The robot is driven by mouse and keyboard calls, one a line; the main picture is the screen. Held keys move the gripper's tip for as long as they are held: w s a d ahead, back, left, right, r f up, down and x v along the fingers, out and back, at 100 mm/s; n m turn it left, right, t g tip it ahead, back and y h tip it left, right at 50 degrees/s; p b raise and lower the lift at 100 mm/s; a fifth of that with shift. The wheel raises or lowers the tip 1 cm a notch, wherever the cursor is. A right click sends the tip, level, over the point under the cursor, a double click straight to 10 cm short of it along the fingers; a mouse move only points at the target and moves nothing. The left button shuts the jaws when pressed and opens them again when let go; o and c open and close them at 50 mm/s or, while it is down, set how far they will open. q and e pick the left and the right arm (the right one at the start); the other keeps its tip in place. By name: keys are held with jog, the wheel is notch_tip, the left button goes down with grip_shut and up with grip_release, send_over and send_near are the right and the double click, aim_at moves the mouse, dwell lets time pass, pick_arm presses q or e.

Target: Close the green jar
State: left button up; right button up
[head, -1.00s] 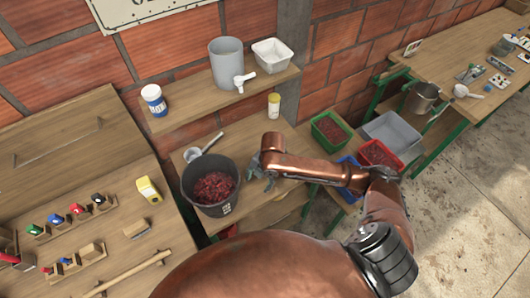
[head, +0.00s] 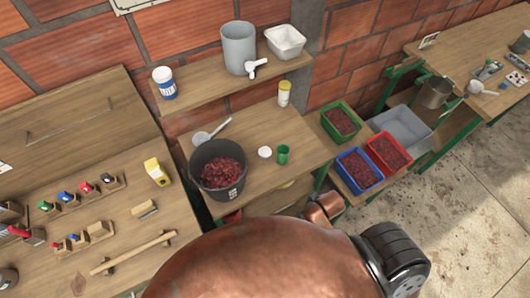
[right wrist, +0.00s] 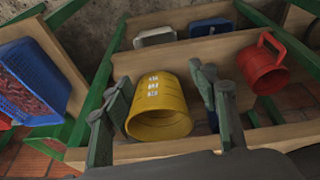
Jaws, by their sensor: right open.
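The green jar (head: 283,154) stands upright on the middle table, right of the dark bucket, and its top looks open. A small round white lid-like piece (head: 264,152) lies on the table just left of it, apart from it. My right gripper (right wrist: 162,88) shows in the right wrist view, open and empty. A yellow bucket (right wrist: 165,100) lies beyond its fingers on a shelf. The right gripper is hidden in the head view, where only part of my arm shows below the table's right end. My left gripper is not in view.
The dark bucket (head: 218,170) of red pulp stands left of the jar. A yellow-capped bottle (head: 284,94) stands behind it. Green (head: 340,122), red (head: 389,152) and blue (head: 359,170) crates are at right. A red pitcher (right wrist: 264,65) is on the shelf right of my fingers.

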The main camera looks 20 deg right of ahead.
jog(key=s+f+g, duration=0.1)
jog(key=s+f, duration=0.2)
jog(key=f, duration=0.9)
jog(key=s+f, duration=0.3)
jog(key=f, duration=0.9)
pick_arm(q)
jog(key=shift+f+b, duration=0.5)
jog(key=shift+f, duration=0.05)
pick_arm(e)
jog(key=s+f+g, duration=0.1)
jog(key=s+f, duration=1.5)
jog(key=s, duration=0.3)
jog(key=shift+d+f+g, duration=0.3)
jog(key=shift+f, duration=0.1)
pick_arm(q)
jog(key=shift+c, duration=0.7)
pick_arm(e)
jog(key=shift+c, duration=0.7)
